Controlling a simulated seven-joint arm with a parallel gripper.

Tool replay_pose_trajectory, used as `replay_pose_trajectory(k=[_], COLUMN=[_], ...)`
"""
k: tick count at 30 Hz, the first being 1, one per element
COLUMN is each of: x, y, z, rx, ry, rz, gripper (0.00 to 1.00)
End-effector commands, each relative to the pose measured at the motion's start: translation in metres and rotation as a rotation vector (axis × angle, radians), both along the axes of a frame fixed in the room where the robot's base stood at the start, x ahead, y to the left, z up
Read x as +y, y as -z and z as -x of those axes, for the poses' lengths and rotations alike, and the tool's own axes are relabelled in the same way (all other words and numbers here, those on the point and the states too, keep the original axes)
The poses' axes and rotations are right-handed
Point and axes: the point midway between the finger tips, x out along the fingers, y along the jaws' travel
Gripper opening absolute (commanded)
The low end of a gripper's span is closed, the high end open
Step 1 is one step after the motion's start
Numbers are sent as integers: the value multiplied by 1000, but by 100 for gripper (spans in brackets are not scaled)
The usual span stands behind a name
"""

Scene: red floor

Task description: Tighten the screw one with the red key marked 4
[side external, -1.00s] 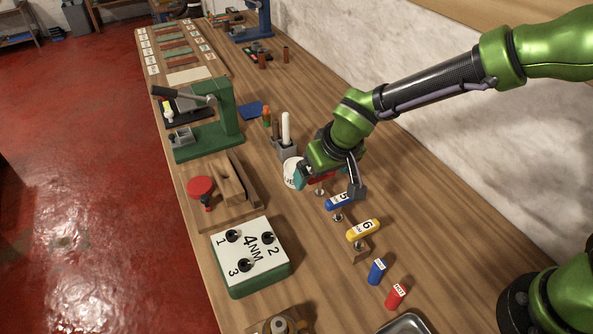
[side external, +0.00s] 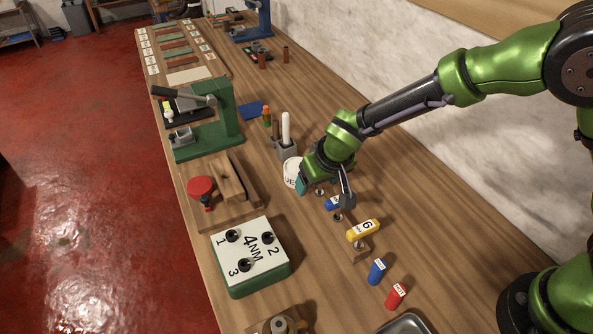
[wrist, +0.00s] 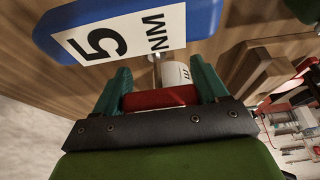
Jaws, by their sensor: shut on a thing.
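My gripper (wrist: 163,88) is shut on the red key (wrist: 160,99), which shows as a red strip between the teal fingers in the wrist view. Its number is not readable there. In the side view the gripper is low over the key row, and the arm hides the red key. The blue key marked 5 (side external: 333,203) is right beside my gripper and partly covered by it; it also shows large in the wrist view (wrist: 200,18). Screw one (side external: 232,236) is a black screw head on the white-topped green box (side external: 254,283) marked 4NM, left of and nearer than my gripper.
The yellow key marked 6 (side external: 361,230) stands in the key row. A blue block (side external: 377,271) and red block (side external: 396,295) stand nearer. A wooden fixture with a red knob (side external: 200,187) and a green press (side external: 222,125) lie left. A grey pen holder (side external: 287,151) stands behind.

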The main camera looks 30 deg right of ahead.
Motion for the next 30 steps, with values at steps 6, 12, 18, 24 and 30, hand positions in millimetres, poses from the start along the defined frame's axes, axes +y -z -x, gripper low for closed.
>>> replay_pose_trajectory(k=[6, 12, 18, 24, 30], x=[0, 1, 1, 0, 0], y=[-1, -15, -56, -89, -101], z=[0, -1, -1, -1, 0], rx=[-1, -5, -6, -3, -1], ry=[0, 0, 0, 0, 0], rz=[-1, -3, -4, -2, 0], gripper=[41, 41, 41, 41, 41])
